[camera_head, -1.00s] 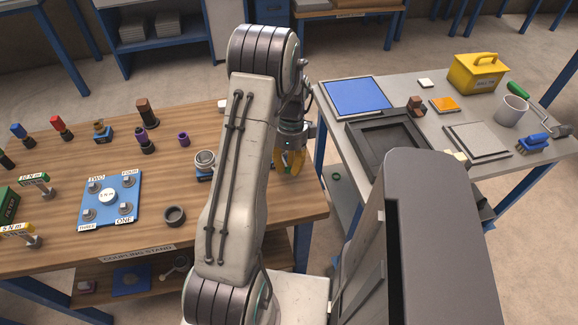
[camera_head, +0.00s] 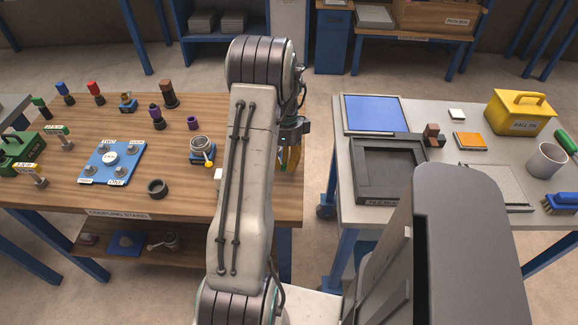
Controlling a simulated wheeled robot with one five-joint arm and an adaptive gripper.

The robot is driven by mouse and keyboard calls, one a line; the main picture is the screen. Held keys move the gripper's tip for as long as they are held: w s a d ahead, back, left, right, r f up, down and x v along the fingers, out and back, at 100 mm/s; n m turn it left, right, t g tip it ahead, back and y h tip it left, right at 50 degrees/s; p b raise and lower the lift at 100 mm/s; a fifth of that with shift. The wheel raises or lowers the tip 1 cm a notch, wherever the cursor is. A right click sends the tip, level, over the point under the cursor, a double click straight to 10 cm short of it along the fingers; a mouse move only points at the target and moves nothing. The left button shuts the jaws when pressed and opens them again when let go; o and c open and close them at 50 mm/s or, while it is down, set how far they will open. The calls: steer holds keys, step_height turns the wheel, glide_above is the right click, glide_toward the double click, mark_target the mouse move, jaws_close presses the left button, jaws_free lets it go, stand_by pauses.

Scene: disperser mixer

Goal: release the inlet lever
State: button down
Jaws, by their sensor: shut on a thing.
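A small round metal fitting (camera_head: 202,146) stands on a blue base on the wooden bench, just left of my arm. A yellow lever-like part (camera_head: 209,159) shows at its front right; I cannot tell if this is the inlet lever. My gripper (camera_head: 293,158) is to the right of the fitting, near the bench's right edge, mostly hidden behind my arm. A small white block (camera_head: 218,175) sits beside my arm, partly hidden.
The wooden bench (camera_head: 255,212) also holds a blue plate (camera_head: 126,153) with labelled posts, a dark ring (camera_head: 157,188) and several coloured-top tools. To the right, a grey table (camera_head: 440,212) carries a dark tray (camera_head: 356,170), a yellow box (camera_head: 520,112) and a cup (camera_head: 546,160). A floor gap separates them.

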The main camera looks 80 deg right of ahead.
steer(key=shift+a+f, duration=0.15)
steer(key=c, duration=1.1)
jaws_free()
step_height(320, 180, up, 12)
steer(key=d, duration=0.2)
steer(key=shift+w+d, duration=0.2)
